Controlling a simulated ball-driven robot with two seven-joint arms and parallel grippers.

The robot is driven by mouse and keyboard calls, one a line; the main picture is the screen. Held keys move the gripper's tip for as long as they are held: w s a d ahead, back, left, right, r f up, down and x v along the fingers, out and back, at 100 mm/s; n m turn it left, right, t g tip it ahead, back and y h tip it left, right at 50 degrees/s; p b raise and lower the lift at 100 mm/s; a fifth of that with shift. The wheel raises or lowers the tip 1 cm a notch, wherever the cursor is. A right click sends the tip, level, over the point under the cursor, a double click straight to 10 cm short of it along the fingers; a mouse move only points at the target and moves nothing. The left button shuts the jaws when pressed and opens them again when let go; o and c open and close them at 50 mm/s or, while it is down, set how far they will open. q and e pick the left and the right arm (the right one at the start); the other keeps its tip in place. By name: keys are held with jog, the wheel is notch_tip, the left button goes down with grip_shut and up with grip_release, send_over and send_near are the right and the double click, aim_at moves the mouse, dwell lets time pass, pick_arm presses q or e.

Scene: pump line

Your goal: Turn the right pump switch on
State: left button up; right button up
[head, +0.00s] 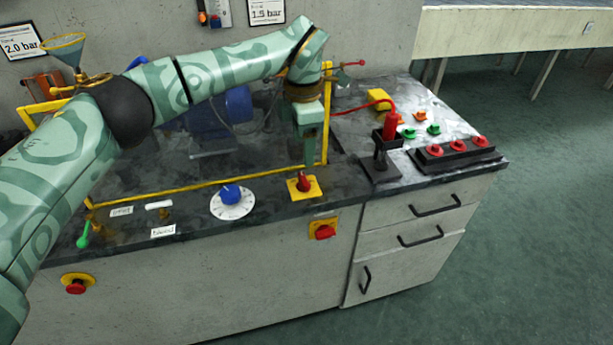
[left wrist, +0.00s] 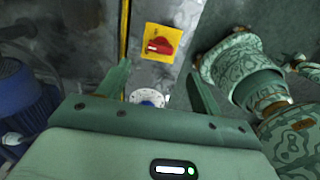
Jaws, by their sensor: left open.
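A red rotary switch (head: 304,183) on a square yellow plate sits on the counter top near its front edge. It also shows in the left wrist view (left wrist: 160,43), with a white mark on the red knob. A similar red switch (head: 323,231) on a yellow plate is on the cabinet front just below. I cannot tell which one is the right pump switch. My left gripper (head: 311,158) points down just behind the top switch, open and empty, with no visible contact. In the left wrist view, the switch lies beyond its spread fingertips (left wrist: 158,70).
A yellow rail (head: 325,115) stands close to the gripper. A white dial with a blue knob (head: 231,195) is left of the switch. A black stand holding a red tool (head: 388,140) is to the right. A blue motor (head: 215,120) is behind, partly hidden by my left arm.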

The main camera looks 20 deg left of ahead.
aim_at(304, 178)
pick_arm(q)
notch_tip(304, 178, down, 9)
jog(key=b, duration=0.2)
jog(key=shift+f+b, duration=0.15)
jog(key=shift+b, duration=0.15)
jog(key=c, duration=1)
